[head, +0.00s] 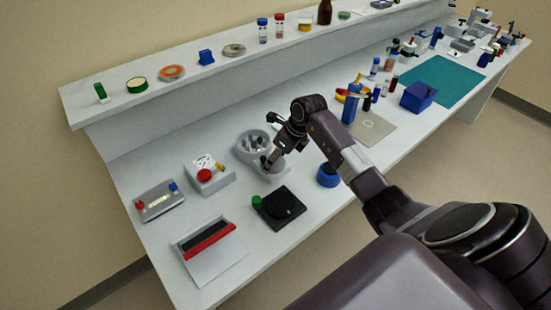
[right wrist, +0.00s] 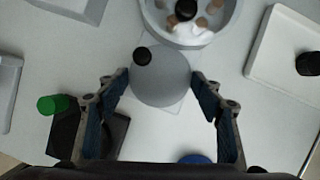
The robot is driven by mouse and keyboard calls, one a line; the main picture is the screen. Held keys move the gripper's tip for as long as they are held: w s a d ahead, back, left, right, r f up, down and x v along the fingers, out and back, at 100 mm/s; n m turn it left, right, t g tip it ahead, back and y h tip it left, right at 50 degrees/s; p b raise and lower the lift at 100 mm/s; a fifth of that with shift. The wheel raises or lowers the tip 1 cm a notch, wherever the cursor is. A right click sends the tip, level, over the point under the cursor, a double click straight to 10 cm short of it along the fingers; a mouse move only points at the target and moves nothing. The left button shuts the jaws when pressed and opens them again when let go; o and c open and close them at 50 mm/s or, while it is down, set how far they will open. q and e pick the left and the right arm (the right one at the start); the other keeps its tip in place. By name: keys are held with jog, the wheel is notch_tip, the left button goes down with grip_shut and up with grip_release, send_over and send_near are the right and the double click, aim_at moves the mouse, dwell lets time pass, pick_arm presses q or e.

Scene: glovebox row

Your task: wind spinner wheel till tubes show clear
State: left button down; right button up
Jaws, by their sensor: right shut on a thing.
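The spinner is a light grey round bowl (head: 254,142) on a pale base, with several small tubes standing inside it. In the right wrist view the bowl (right wrist: 222,32) is cut off at the top; brownish tube ends and a black knob show in it. Whether the tubes are clear or cloudy I cannot tell. The spinner wheel (right wrist: 165,82) is a grey disc with a black knob near its edge, just in front of the bowl. My right gripper (right wrist: 160,76) has its fingers on both sides of the wheel, shut on it. My left gripper is not in view.
A black device with a green knob (head: 257,201) stands in front of the spinner. A blue round thing (head: 328,175) is to the right, and a white box with a red button (head: 204,175) to the left. A raised shelf (head: 120,105) runs along the back.

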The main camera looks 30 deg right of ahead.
jog(key=shift+m, duration=0.3)
jog(key=shift+f+m+h+b, duration=0.1)
jog(key=shift+m+h+b, duration=0.4)
jog(key=shift+m+b, duration=0.3)
jog(key=m+h, duration=0.1)
jog(key=m, duration=0.1)
jog(key=m+b, duration=0.1)
jog(key=m, duration=0.1)
jog(key=shift+a+h, duration=0.35)
jog(key=shift+h, duration=0.05)
jog(key=m+h+b, duration=0.1)
jog(key=m, duration=0.2)
jog(key=m+b, duration=0.1)
jog(key=m, duration=0.2)
jog(key=shift+a+g+h+b, duration=0.2)
jog(key=shift+g+h+b, duration=0.1)
jog(key=shift+h+b, duration=0.1)
jog(key=shift+w, duration=0.1)
jog(key=o, duration=1.2)
